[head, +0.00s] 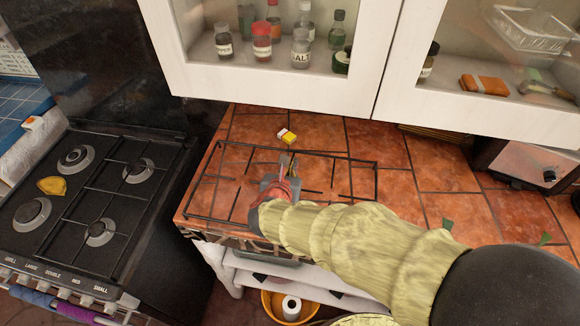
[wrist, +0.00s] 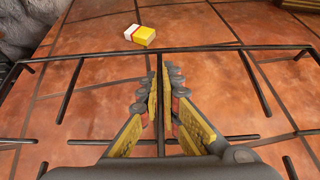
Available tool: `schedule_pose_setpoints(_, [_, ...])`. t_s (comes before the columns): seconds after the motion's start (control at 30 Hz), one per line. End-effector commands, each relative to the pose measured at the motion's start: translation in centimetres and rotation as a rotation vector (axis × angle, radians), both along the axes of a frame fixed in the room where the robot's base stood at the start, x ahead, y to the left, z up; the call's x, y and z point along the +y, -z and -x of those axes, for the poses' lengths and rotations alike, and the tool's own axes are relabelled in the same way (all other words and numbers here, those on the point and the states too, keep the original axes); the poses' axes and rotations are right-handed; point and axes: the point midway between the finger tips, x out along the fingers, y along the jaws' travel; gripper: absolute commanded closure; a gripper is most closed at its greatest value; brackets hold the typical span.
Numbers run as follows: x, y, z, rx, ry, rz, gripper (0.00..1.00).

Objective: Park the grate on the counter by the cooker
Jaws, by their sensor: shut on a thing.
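The grate (head: 216,218), a black wire frame with cross bars, is over the tiled counter (head: 385,160) right of the cooker (head: 125,222). It looks level and at or just above the tiles; I cannot tell whether it touches them. My gripper (head: 287,165) is over the grate's middle. In the wrist view my gripper (wrist: 162,100) is shut on a thin bar of the grate (wrist: 95,142), which runs between its yellow-padded fingers. The cooker has a second grate (head: 88,188) on its right half; its left burners are bare.
A small yellow and white box (head: 286,136) lies just behind the grate; it shows in the wrist view (wrist: 140,35). A yellow object (head: 52,186) lies on the cooker. Glass-fronted cabinets (head: 275,85) hang above. A toaster-like appliance (head: 522,165) stands right.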

Motion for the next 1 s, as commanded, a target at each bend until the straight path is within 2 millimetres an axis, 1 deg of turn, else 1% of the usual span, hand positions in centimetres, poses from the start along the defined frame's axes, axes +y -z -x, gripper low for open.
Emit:
schedule_pose_setpoints(0.13, [0.1, 0.1, -0.1, -0.003, 0.0, -0.002, 1.0])
schedule_pose_setpoints(0.17, [0.0, 0.0, -0.1, -0.003, 0.0, -0.002, 0.94])
schedule_pose_setpoints(0.5, [0.0, 0.1, 0.0, -0.001, 0.0, 0.0, 0.74])
schedule_pose_setpoints(0.77, [0.0, 0.4, 0.1, 0.003, 0.0, 0.002, 0.73])
schedule_pose_setpoints(0.87, [0.0, 0.2, 0.3, 0.002, -0.001, 0.001, 0.73])
schedule_pose_setpoints(1.0, [0.3, -0.6, 1.5, 0.0, -0.004, 0.0, 0.73])
